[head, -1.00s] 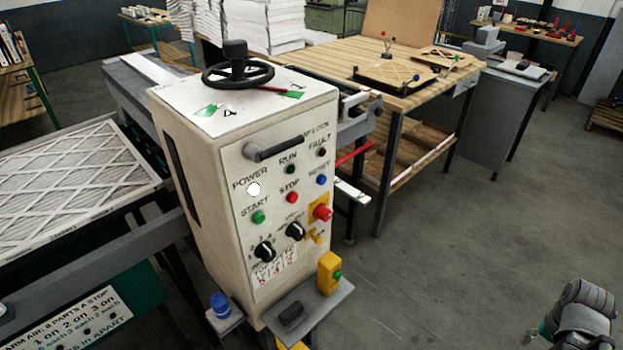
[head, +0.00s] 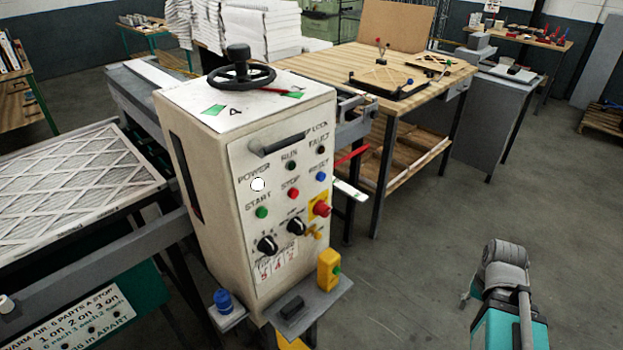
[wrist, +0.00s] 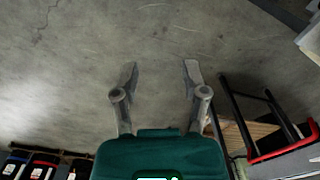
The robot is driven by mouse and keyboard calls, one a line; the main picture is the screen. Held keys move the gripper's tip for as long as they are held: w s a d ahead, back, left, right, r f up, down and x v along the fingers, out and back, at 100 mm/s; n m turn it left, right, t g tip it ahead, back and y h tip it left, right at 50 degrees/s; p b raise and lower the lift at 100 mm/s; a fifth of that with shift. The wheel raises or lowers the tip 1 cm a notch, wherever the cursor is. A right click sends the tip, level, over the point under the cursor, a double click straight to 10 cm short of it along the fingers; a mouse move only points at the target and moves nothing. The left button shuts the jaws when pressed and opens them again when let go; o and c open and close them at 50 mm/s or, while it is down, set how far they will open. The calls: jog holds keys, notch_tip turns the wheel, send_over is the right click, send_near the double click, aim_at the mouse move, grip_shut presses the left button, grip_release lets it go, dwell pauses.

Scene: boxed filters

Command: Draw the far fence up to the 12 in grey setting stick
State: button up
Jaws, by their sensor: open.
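My gripper (wrist: 159,75) is open and empty in the wrist view, its two grey fingers spread above bare concrete floor. In the head view only part of my arm shows at the lower right, well apart from the machine. The cream machine cabinet (head: 215,150) carries a black handwheel (head: 240,76) on its top. A filter (head: 75,175) with a white lattice face lies on the line to the left of the cabinet. I cannot make out for sure the far fence or a grey 12 in setting stick; the cabinet hides part of the line behind it.
The control panel (head: 283,150) has buttons, knobs and a red stop button (head: 321,208). A small shelf (head: 318,292) juts out below it. A wooden workbench (head: 350,72) stands behind. The floor (head: 410,270) between cabinet and arm is clear.

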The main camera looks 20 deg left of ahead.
jog(key=shift+a, duration=0.35)
jog(key=o, duration=0.4)
jog(key=shift+a, duration=0.2)
jog(key=shift+o, duration=0.2)
jog(key=w+a+f+n+t+y+b, duration=0.1)
jog(key=w+a+n+t+y+b, duration=0.1)
jog(key=w+a+n, duration=0.4)
jog(key=w+a+t+y, duration=0.1)
jog(key=w+a, duration=0.4)
jog(key=a, duration=0.3)
jog(key=shift+a+n, duration=0.15)
jog(key=shift+n, duration=0.25)
jog(key=w+a+r+n+t+y+b, duration=0.1)
jog(key=w+a+r+n+t+y, duration=0.1)
jog(key=a, duration=0.9)
jog(key=w+a+r+n+t+y+b, duration=0.1)
jog(key=w+a+r+n+y+b, duration=0.1)
jog(key=w+a, duration=0.4)
jog(key=w+a+r+n+t+y+b, duration=0.2)
jog(key=w+a+n+y, duration=0.2)
jog(key=a, duration=1.3)
jog(key=shift+w+r+n+t, duration=0.15)
jog(key=shift+w+n+t, duration=0.15)
jog(key=shift+w+n, duration=0.3)
